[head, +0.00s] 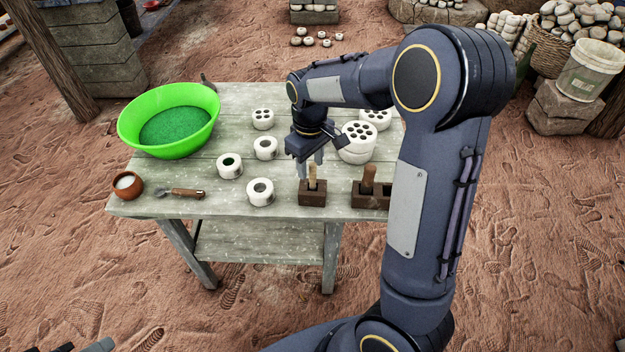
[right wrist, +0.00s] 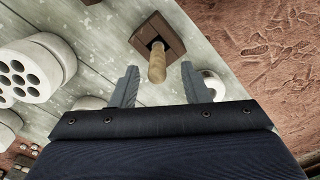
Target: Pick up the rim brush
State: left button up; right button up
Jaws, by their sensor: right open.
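A brush with a pale wooden handle (head: 312,178) stands upright in a dark wooden block (head: 312,197) near the table's front edge. Its handle (right wrist: 157,62) also shows in the right wrist view, rising from the block (right wrist: 170,34); its lower end is hidden in the block. A second, darker handle (head: 368,180) stands in another block (head: 359,198) to the right, partly covered by my arm. I cannot tell by label which is the rim brush. My right gripper (head: 311,163) is open and empty, just above the pale handle, whose top shows between the fingers (right wrist: 161,82).
The table (head: 235,100) holds several white pots (head: 260,191), a green basin (head: 170,118), a small brown cup (head: 127,184) and a wooden-handled tool (head: 186,193). Stacked holed pots (head: 357,152) stand behind and right of the gripper.

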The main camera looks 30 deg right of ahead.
aim_at(312, 181)
jog(key=f, duration=0.4)
jog(key=shift+s+d+f, duration=0.15)
jog(key=shift+d+f, duration=0.05)
jog(key=shift+f, duration=0.2)
grip_shut()
